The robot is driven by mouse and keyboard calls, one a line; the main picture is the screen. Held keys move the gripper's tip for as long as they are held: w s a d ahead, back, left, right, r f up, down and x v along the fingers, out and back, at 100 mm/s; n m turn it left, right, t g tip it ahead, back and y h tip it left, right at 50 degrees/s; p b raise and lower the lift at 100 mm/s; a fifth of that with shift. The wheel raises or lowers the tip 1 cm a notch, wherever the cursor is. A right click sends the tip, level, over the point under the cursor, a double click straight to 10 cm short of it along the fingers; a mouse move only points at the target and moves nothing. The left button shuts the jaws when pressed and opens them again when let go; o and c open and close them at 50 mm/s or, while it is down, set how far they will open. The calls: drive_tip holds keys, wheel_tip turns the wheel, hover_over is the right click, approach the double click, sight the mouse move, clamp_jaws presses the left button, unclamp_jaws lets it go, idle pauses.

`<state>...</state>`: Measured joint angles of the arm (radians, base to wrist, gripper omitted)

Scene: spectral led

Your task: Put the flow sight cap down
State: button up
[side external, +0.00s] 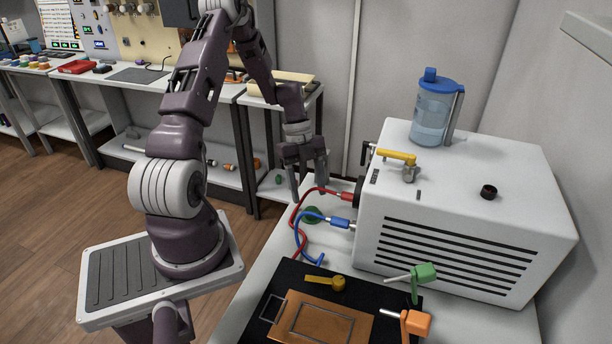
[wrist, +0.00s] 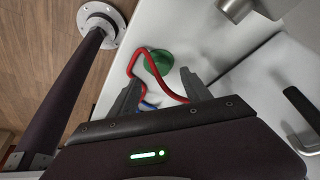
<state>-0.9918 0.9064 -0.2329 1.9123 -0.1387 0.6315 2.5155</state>
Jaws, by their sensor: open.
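A green round piece, which I take to be the flow sight cap (side external: 311,215), lies on the white bench beside the hoses. In the wrist view the green cap (wrist: 157,63) shows just beyond the fingertips, partly crossed by the red hose (wrist: 134,62). My gripper (side external: 310,190) points down above the cap, with its fingers apart and nothing between them. The open fingers also show in the wrist view (wrist: 160,80), apart from the cap.
The red hose (side external: 296,222) and blue hose (side external: 303,240) run close to the cap. A white boxed unit (side external: 475,225) stands right, bearing a blue-lidded jug (side external: 432,115), a yellow-handled valve (side external: 397,156) and a dark cap (side external: 488,192). A black mat (side external: 262,317) lies in front.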

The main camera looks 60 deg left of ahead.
drive_tip(key=d+v, duration=0.1)
drive_tip(key=v, duration=0.7)
drive_tip(key=d+r+n+y, duration=0.4)
drive_tip(key=d+r+n, duration=0.2)
drive_tip(key=d+r, duration=0.55)
drive_tip(key=s+d+r+n+t, duration=0.2)
drive_tip(key=s+d+r+n, duration=0.2)
drive_tip(key=s+d+n, duration=0.2)
drive_tip(key=s+d+r+n+t, duration=0.3)
drive_tip(key=s+d+n, duration=0.3)
drive_tip(key=s, duration=0.3)
drive_tip(key=shift+r+t, duration=0.3)
drive_tip(key=shift+r, duration=0.6)
